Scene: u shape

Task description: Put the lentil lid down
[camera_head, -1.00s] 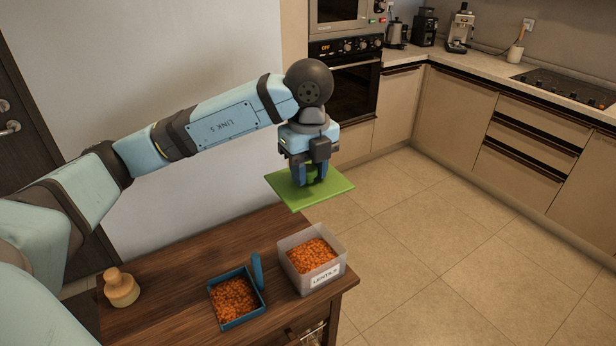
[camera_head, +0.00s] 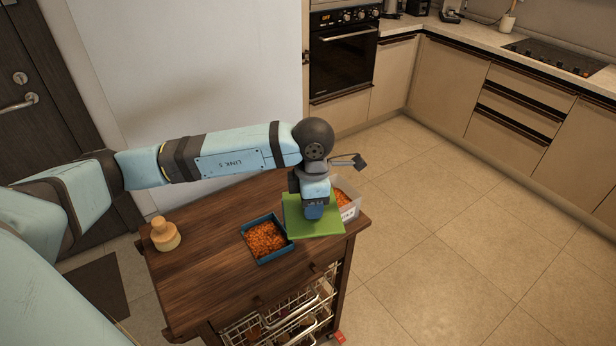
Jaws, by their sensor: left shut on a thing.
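My left gripper (camera_head: 313,214) is shut on the flat green lentil lid (camera_head: 302,229). The lid is roughly level, by the right side of the wooden cart top (camera_head: 205,270). It covers part of the view of the pale, translucent lentil box (camera_head: 350,209), which holds orange lentils and shows behind and to the right. I cannot tell whether the lid touches the cart top or hovers just above it. My right gripper is not in view.
A blue open container of lentils (camera_head: 265,240) stands just left of the lid. A wooden knobbed object (camera_head: 165,235) sits at the left of the cart top. The wood between them is clear. A wire basket (camera_head: 285,318) is below.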

